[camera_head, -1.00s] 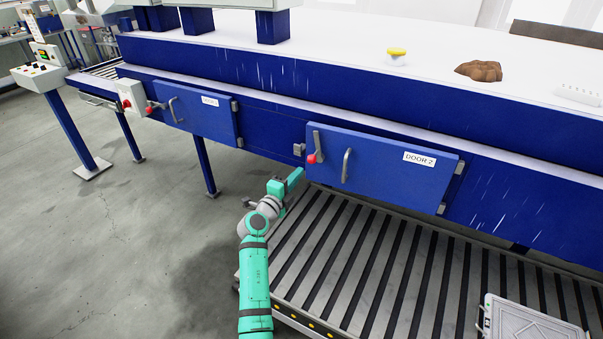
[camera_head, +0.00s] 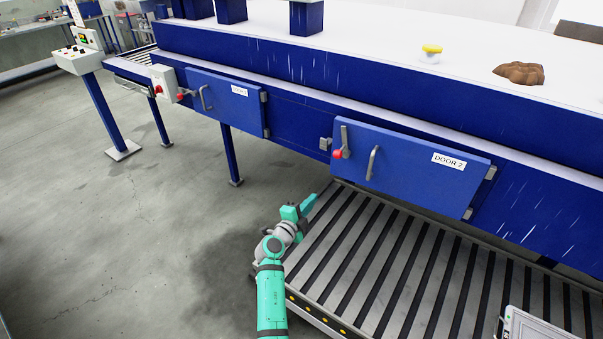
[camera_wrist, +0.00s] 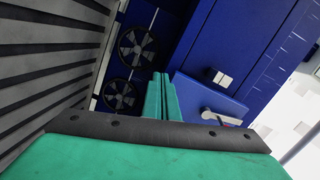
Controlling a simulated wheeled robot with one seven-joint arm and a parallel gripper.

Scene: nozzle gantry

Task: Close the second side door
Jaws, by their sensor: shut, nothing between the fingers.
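The second side door (camera_head: 410,165), a blue panel labelled DOOR 2, is on the front of the blue gantry. Its hinges are on the right. In the wrist view the fingers (camera_wrist: 160,95) are together, beside the door (camera_wrist: 200,97).
The first side door (camera_head: 225,102) is further left, with its own handle. A slatted roller conveyor (camera_head: 400,250) lies below the second door. A control box on a post (camera_head: 82,59) stands at far left. The grey floor (camera_head: 150,220) left of my arm is clear.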

